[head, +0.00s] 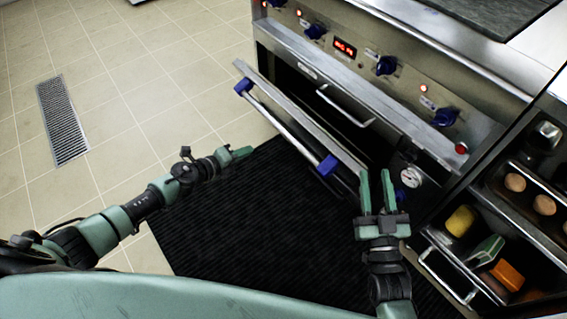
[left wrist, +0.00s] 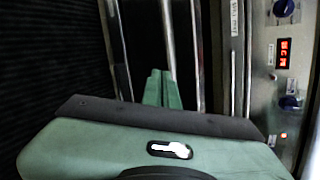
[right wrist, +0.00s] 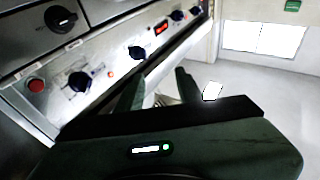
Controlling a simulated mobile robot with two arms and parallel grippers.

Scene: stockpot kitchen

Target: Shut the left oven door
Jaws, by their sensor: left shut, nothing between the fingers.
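The oven door (head: 300,122) hangs partly open, tilted out from the steel oven front. Its long handle bar (head: 285,130) runs between two blue brackets; metal bars of the door also show in the left wrist view (left wrist: 122,50). My left gripper (head: 243,153) is shut and empty, in front of the door and left of the handle's middle; its closed fingers show in the left wrist view (left wrist: 160,88). My right gripper (head: 376,180) has its fingers apart, by the door's right end. I cannot tell whether it touches the door. The oven's inside is dark.
A control panel (head: 350,52) with blue knobs and a red display runs above the door. A black mat (head: 250,215) covers the floor in front. Shelves with food and an open drawer (head: 447,275) stand at the right. Tiled floor at the left is clear.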

